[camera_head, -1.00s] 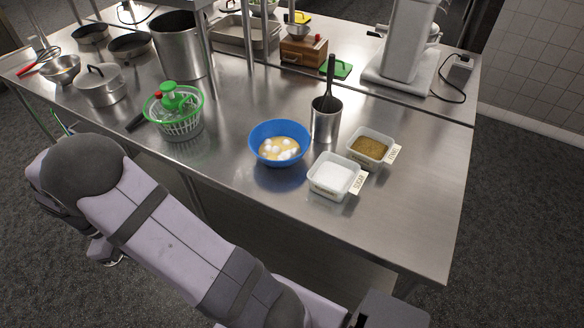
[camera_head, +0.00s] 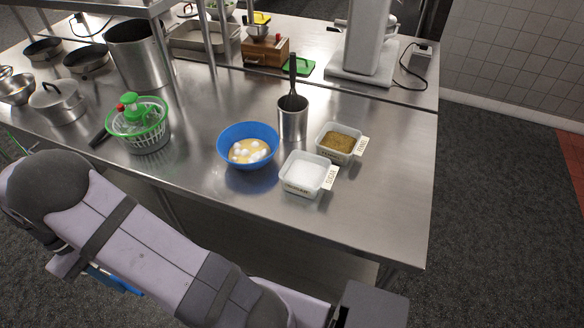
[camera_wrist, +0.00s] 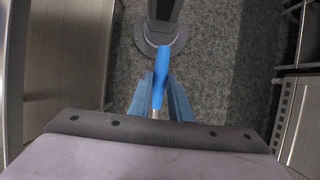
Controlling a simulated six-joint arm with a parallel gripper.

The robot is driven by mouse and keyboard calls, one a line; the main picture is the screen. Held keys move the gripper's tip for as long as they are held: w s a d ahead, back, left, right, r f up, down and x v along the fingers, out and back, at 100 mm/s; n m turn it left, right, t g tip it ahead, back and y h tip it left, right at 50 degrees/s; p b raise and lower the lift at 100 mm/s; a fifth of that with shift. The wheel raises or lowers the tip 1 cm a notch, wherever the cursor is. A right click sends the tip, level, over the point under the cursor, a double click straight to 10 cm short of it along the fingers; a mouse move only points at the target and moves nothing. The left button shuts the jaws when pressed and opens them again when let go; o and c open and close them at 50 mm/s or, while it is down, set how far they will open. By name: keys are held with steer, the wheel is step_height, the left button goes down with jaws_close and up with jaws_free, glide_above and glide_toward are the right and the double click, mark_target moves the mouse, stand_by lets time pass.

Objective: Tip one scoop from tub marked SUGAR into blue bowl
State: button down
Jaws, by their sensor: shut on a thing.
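The tub marked SUGAR (camera_head: 291,188) is a white square tub of white sugar at the counter's front, its label on the right side. The blue bowl (camera_head: 233,161) stands just left of it and holds a yellowish mix with several white lumps. In the wrist view my gripper (camera_wrist: 160,98) is shut on a blue-handled tool (camera_wrist: 162,70). The tool's working end is not visible, so I cannot tell its kind. The gripper is over grey floor, off the counter. In the head view a bit of blue (camera_head: 112,280) shows below my arm at lower left.
A similar tub (camera_head: 340,157) of brown contents stands behind the sugar tub. A metal canister (camera_head: 292,124) holding a dark utensil stands behind the bowl. A green salad spinner (camera_head: 147,134) and a lidded pot (camera_head: 58,106) stand left. The counter's right front is clear.

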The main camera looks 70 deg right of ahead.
stand_by(0.4)
steer(key=s+d+r+n+g+h+p, duration=0.15)
steer(key=s+d, duration=0.25)
steer(key=d, duration=0.6)
steer(key=s+d+r+n+g+p, duration=0.1)
steer(key=s+d+r+p, duration=0.15)
steer(key=d, duration=0.85)
steer(key=s+d+r+n+g+h+p, duration=0.1)
steer(key=s+d+r+g, duration=0.2)
steer(key=d, duration=0.7)
steer(key=s+d+r+h+p, duration=0.1)
steer(key=s+d+r, duration=0.2)
steer(key=s+d, duration=0.3)
steer(key=s+d+r+g+p, duration=0.1)
steer(key=s+d+r, duration=0.2)
steer(key=s+d, duration=0.3)
steer(key=s+d+r+n+g+h+p, duration=0.1)
steer(key=s+d+r, duration=0.2)
steer(key=s+d, duration=0.4)
steer(key=s, duration=0.7)
steer(key=shift+s+r+h, duration=0.25)
steer(key=shift+r+h, duration=0.1)
steer(key=shift+f, duration=0.25)
